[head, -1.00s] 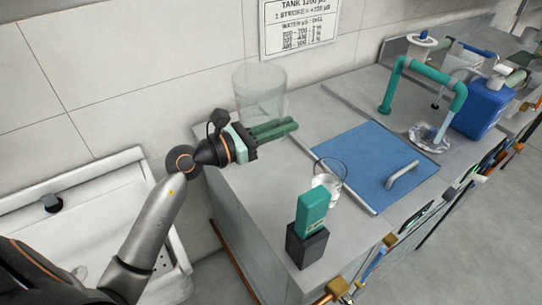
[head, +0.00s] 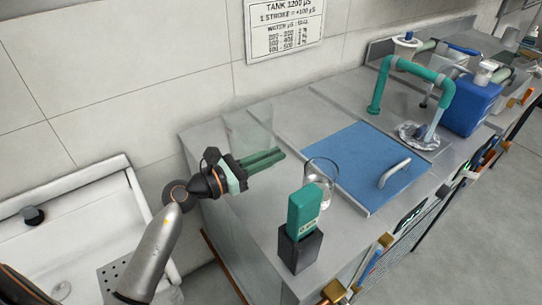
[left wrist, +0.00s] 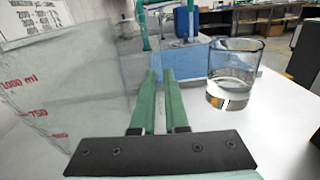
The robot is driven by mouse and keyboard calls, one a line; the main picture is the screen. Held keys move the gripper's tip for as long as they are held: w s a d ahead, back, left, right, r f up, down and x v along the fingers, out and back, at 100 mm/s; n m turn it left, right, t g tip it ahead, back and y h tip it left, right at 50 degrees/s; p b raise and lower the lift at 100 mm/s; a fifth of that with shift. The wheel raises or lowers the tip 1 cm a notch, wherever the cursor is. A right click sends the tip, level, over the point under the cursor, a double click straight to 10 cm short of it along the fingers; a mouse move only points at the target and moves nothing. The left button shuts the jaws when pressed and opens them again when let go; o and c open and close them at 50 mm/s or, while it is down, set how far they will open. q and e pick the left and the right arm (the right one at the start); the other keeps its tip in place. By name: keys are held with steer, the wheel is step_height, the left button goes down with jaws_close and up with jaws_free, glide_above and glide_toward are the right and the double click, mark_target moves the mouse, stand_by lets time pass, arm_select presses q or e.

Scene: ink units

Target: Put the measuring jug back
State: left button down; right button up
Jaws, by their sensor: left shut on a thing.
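The measuring jug (head: 250,128) is clear and faint, at the back left corner of the counter in the head view. In the left wrist view the jug (left wrist: 65,90) fills the left side, with red volume marks, and looks upright. My left gripper (head: 281,155) has green fingers and is shut on the jug, whose body lies beside the fingers on the wall side. The fingers also show in the left wrist view (left wrist: 159,76). The exact grasped part is hard to make out. I cannot tell whether the jug's base touches the counter. My right gripper is not in view.
A glass beaker (head: 321,172) with clear contents stands right of my left gripper. A green meter (head: 304,210) sits in a black block (head: 299,250) at the front. A blue panel (head: 362,160) with a handle lies beyond. A sink (head: 75,235) is at left.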

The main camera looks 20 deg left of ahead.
arm_select(q)
steer(key=c, duration=0.9)
jaws_free()
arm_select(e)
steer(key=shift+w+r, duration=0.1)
arm_select(q)
steer(key=shift+s+r, duration=0.1)
steer(key=shift+r, duration=0.05)
steer(key=b+v, duration=0.1)
steer(key=v, duration=0.9)
steer(key=shift+s+a+b, duration=0.1)
steer(key=shift+s+b, duration=0.1)
steer(key=shift+b, duration=0.15)
steer(key=shift+s+a, duration=0.35)
steer(key=shift+s, duration=0.2)
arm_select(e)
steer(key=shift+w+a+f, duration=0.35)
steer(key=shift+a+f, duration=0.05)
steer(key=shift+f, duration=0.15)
